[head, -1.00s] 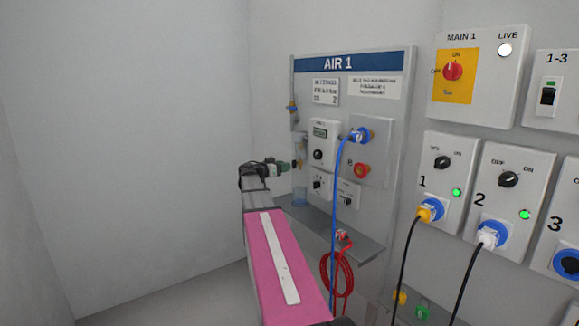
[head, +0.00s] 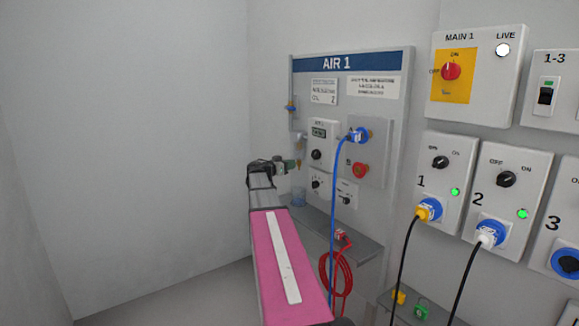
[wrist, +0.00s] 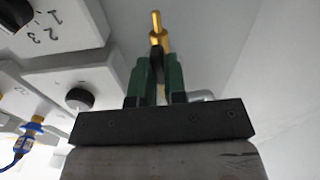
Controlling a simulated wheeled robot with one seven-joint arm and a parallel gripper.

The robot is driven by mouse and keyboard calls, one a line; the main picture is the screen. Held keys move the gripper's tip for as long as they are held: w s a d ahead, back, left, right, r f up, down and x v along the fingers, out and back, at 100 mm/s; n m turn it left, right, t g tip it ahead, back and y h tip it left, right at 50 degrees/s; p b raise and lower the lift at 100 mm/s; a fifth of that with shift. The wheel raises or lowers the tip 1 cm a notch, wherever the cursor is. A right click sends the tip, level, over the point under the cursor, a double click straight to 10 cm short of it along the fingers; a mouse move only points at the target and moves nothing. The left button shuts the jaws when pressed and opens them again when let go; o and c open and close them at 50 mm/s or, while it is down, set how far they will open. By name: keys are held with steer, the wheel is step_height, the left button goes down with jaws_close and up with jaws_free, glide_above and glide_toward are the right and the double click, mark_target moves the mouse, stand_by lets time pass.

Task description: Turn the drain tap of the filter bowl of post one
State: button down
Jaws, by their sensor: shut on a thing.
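The Air 1 board (head: 384,112) stands on the wall, with the filter bowl (head: 301,146) small at its left edge. My gripper (head: 296,164) is just below the bowl. In the wrist view, the green fingers of my gripper (wrist: 158,72) are shut on the drain tap, whose brass stem (wrist: 156,22) sticks out beyond the fingertips. A dark part shows between the fingers. The fingers hide much of the tap, and I cannot tell its turned angle.
A bluish clear cup (head: 298,198) stands below my gripper on a grey shelf (head: 345,242). A blue hose (head: 334,215) hangs in front of the board, and a coiled red hose (head: 336,272) hangs below the shelf. The left wall side is clear.

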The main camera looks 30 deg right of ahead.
steer(key=shift+n, duration=8.5)
steer(key=shift+f, duration=0.1)
steer(key=c, duration=1.2)
jaws_free()
steer(key=shift+o, duration=0.2)
steer(key=a, duration=1.1)
steer(key=shift+s, duration=0.35)
